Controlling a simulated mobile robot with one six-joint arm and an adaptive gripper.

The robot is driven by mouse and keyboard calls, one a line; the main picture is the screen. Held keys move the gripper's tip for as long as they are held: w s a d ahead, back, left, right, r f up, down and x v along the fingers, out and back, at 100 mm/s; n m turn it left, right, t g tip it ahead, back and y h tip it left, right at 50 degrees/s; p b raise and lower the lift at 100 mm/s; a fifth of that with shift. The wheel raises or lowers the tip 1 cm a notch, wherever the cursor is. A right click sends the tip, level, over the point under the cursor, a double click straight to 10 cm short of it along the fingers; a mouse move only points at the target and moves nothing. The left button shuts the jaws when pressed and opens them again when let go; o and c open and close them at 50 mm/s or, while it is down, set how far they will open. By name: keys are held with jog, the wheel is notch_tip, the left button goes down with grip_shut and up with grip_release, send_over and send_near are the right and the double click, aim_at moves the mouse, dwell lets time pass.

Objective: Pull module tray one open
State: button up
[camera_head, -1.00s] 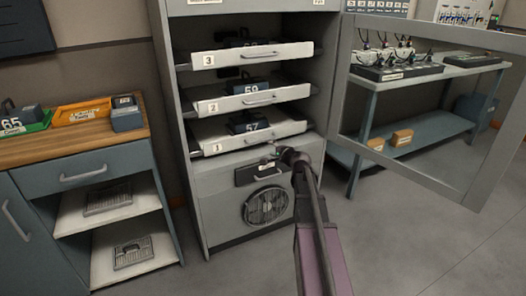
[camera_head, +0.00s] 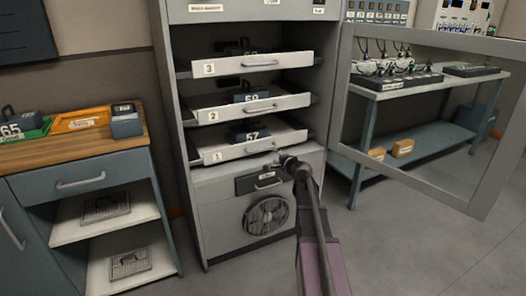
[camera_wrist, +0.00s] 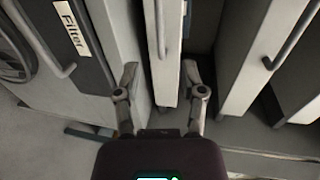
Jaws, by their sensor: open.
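Module tray one (camera_head: 232,153) is the lowest white tray in the grey cabinet, marked 1, with a bar handle on its front and module 57 (camera_head: 248,137) on it. In the wrist view, turned on its side, its white front (camera_wrist: 172,85) and handle (camera_wrist: 160,28) show ahead. My gripper (camera_wrist: 160,68) is open and empty, its fingertips apart on either side of the lower end of that front in the picture. In the head view my gripper (camera_head: 285,158) is just below the tray's right part; the fingers are small there. I cannot tell whether they touch it.
Trays two (camera_head: 228,112) and three (camera_head: 230,66) are above. Below is the dark filter panel (camera_head: 250,183) with its own handle, over a fan grille (camera_head: 266,215). A framed open door (camera_head: 405,168) stands at the right. A wooden-topped cabinet (camera_head: 85,150) is at the left.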

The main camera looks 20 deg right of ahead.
aim_at(264, 149)
jog(key=b+x, duration=0.2)
jog(key=x, duration=1)
grip_shut()
